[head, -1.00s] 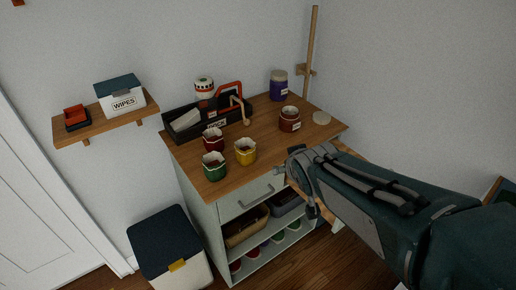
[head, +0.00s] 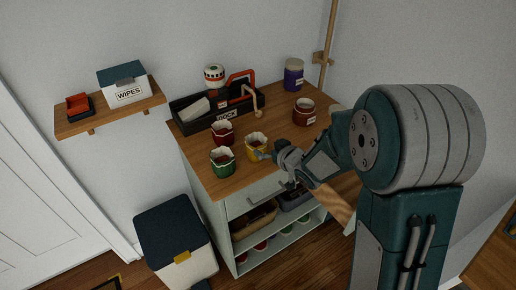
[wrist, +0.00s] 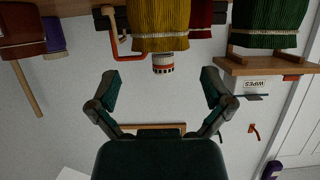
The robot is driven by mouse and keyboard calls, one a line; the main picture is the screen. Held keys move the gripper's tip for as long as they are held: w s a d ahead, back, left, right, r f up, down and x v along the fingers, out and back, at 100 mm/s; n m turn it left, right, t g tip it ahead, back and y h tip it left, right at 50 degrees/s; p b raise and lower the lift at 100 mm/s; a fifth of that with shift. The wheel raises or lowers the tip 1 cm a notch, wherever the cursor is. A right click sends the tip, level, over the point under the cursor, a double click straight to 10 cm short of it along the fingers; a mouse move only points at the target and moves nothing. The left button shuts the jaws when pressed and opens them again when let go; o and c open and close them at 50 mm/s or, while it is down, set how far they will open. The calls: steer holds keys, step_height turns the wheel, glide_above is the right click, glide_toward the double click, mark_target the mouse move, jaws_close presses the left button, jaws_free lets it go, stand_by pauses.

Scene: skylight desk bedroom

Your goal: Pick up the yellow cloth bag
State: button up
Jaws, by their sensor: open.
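My gripper (head: 268,156) is at the bag's right front side in the head view. In the wrist view my gripper (wrist: 160,88) has its two fingers spread with nothing between them. I cannot tell whether a finger touches the bag.
A green bag (head: 222,161) and a red bag (head: 222,132) stand close to the left.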

mark_target(252, 139)
steer(key=x, duration=0.7)
steer(key=shift+a+f, duration=0.15)
steer(key=c, duration=0.6)
